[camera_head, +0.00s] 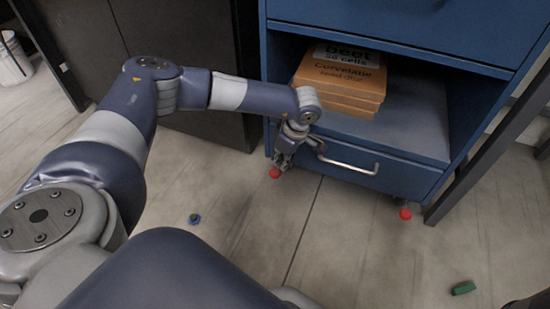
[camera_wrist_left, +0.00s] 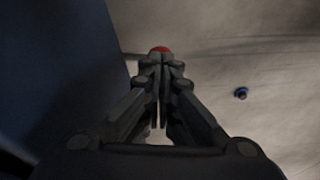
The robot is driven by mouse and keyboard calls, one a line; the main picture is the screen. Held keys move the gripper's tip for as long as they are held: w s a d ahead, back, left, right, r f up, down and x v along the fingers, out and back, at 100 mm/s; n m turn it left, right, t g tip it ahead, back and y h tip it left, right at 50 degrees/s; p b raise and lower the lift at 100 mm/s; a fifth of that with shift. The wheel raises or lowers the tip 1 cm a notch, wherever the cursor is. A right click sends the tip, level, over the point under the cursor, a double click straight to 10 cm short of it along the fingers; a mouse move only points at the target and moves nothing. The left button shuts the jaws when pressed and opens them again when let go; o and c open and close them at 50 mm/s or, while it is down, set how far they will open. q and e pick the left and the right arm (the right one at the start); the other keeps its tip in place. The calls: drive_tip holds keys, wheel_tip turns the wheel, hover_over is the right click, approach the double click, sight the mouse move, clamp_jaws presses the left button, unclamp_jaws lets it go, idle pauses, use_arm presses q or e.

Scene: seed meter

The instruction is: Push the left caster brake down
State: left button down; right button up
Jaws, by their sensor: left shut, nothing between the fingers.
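The blue cabinet (camera_head: 395,178) stands on casters. The left caster brake is a red tab (camera_head: 275,173) at the cabinet's lower left front corner. My left gripper (camera_head: 281,163) is shut and empty, pointing down right above that red tab. In the left wrist view the shut fingertips (camera_wrist_left: 160,60) cover most of the red brake (camera_wrist_left: 160,49), and only its far edge shows past them. I cannot tell whether they touch. The right caster brake is another red tab (camera_head: 405,214) under the right front corner. My right gripper is not in view.
A drawer handle (camera_head: 347,160) sticks out just right of the left gripper. Orange boxes (camera_head: 340,82) lie on the open shelf. A small blue object (camera_head: 194,219) and a green block (camera_head: 463,288) lie on the floor. The floor before the cabinet is mostly clear.

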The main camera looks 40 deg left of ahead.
sight(279, 174)
use_arm(q)
drive_tip(key=shift+b+x, duration=1.2)
drive_tip(key=shift+x, duration=0.5)
drive_tip(key=shift+d+b+x, duration=0.25)
drive_tip(key=shift+b+x, duration=0.25)
drive_tip(key=shift+x, duration=0.55)
drive_tip(key=shift+d+b+x, duration=0.25)
drive_tip(key=shift+b+x, duration=0.2)
drive_tip(key=shift+x, duration=0.65)
drive_tip(key=shift+f, duration=0.1)
drive_tip(key=d+p, duration=0.1)
drive_tip(key=d+r+p, duration=0.1)
drive_tip(key=d, duration=0.1)
drive_tip(key=shift+w, duration=0.1)
